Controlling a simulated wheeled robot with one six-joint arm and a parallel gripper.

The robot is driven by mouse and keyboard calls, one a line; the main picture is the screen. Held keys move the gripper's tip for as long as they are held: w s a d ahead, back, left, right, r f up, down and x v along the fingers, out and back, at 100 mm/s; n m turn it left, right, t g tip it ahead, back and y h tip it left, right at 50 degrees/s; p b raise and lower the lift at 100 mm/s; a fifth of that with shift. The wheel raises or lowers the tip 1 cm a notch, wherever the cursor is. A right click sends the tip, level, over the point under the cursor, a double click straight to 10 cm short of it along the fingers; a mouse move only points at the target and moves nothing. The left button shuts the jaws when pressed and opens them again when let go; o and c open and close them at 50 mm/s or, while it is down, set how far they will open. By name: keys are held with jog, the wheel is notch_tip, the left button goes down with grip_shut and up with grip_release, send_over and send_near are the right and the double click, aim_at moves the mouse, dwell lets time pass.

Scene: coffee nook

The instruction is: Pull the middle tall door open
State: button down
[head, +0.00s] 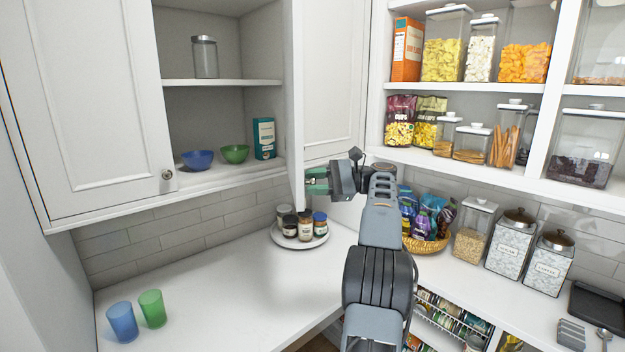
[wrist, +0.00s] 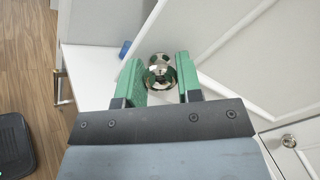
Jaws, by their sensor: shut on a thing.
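The middle tall door (head: 297,100) stands swung out from the wall cabinet and shows nearly edge-on in the head view. The shelves left of it are exposed. In the wrist view its pale face (wrist: 205,30) fills the area beyond the fingers. A round shiny metal knob (wrist: 160,68) sits between my gripper's two green fingers. My gripper (head: 317,181) is shut on this knob at the door's lower part, on the door's right side in the head view. The knob is hidden in the head view by the fingers.
A closed door (head: 95,100) with a knob is on the left. Blue (head: 198,160) and green (head: 235,154) bowls stand inside the open cabinet. A turntable of jars (head: 300,236) sits below. Blue (head: 122,322) and green (head: 152,308) cups stand on the counter, whose middle is clear.

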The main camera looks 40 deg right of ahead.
jog(key=shift+s+d+f, duration=0.1)
jog(key=shift+d+f, duration=0.05)
jog(key=shift+d, duration=0.15)
jog(key=c, duration=0.8)
grip_release()
